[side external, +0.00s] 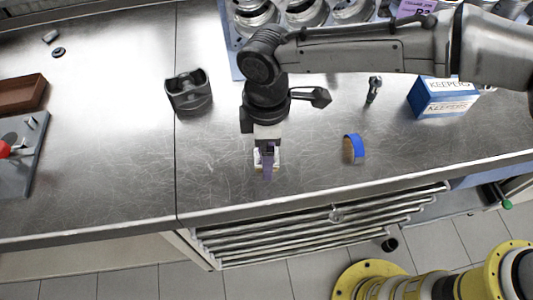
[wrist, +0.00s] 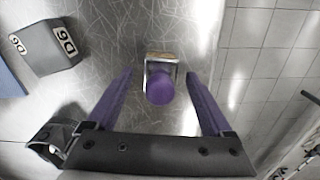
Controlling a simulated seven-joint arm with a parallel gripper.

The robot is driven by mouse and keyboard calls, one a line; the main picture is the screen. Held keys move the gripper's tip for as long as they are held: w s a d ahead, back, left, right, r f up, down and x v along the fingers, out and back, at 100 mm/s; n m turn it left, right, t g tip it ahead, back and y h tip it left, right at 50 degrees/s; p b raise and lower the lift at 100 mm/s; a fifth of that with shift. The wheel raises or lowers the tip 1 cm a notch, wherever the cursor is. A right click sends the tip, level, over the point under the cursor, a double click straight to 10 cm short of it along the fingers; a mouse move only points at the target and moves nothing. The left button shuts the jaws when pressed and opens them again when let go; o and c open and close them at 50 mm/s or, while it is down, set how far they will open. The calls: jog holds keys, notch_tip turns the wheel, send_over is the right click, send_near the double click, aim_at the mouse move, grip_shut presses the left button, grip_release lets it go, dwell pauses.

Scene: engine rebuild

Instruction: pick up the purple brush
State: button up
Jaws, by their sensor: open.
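The purple brush stands on the metal bench just under my gripper. In the wrist view its round purple top (wrist: 160,88) faces the camera, with a pale, metal-edged base (wrist: 161,57) behind it. My gripper (wrist: 158,98) is open, with one purple finger on each side of the brush and a gap to both. In the side view my gripper (side external: 267,160) points down near the bench's front edge. There its finger hides most of the brush, and only a pale part of the base (side external: 259,167) shows. I cannot tell the exact fingertip height.
A dark piston (side external: 188,93) stands left of my gripper. A dark block with white marks (wrist: 55,47) shows in the wrist view. The bench edge is close in front.

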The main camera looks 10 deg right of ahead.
grip_shut()
dwell(0.3)
jog(key=shift+r, duration=0.1)
